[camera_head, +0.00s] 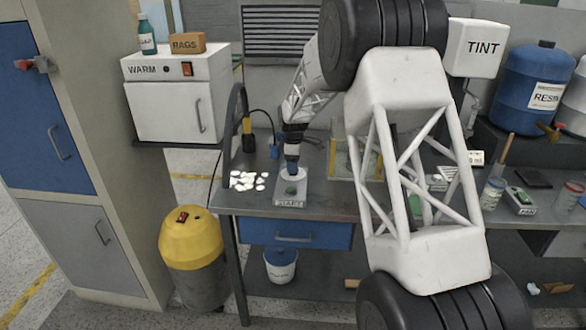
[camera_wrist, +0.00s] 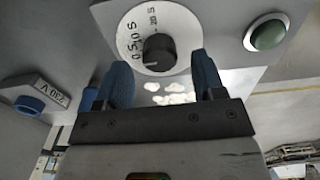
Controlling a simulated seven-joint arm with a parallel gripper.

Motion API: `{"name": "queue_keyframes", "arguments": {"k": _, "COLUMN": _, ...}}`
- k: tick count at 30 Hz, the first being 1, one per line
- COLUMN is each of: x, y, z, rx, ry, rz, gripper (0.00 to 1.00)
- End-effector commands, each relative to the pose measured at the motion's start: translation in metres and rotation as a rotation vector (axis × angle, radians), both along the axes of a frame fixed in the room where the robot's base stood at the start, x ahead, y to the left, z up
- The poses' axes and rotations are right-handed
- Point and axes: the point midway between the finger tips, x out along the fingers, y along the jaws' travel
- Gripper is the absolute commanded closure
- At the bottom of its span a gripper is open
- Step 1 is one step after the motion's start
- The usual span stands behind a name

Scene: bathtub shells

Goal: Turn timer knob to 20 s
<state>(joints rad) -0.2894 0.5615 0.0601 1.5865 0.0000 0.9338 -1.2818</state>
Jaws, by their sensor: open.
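The black timer knob (camera_wrist: 158,52) sits at the centre of a round white dial in the wrist view. The dial carries printed second marks, with the 20 s mark near its top edge in the picture. A faint light mark shows on the knob's lower left; its exact reading is unclear. My gripper (camera_wrist: 160,62) is open, with one blue finger on either side of the knob and a gap to each. In the head view my gripper (camera_head: 291,166) is above the START box (camera_head: 290,201) and hides the knob. A green button (camera_wrist: 267,34) is on the same panel.
White pieces (camera_head: 248,181) lie on the bench left of the box.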

Motion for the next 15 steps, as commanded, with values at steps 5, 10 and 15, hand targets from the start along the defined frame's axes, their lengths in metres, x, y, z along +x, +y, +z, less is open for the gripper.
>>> {"name": "queue_keyframes", "arguments": {"k": 5, "x": 0.000, "y": 0.000, "z": -0.015, "rx": 0.000, "ry": 0.001, "rz": 0.000, "gripper": 0.37}}
{"name": "queue_keyframes", "arguments": {"k": 10, "x": 0.000, "y": 0.000, "z": -0.021, "rx": 0.000, "ry": -0.001, "rz": 0.000, "gripper": 0.37}}
{"name": "queue_keyframes", "arguments": {"k": 15, "x": 0.000, "y": 0.000, "z": -0.021, "rx": 0.000, "ry": -0.001, "rz": 0.000, "gripper": 0.37}}
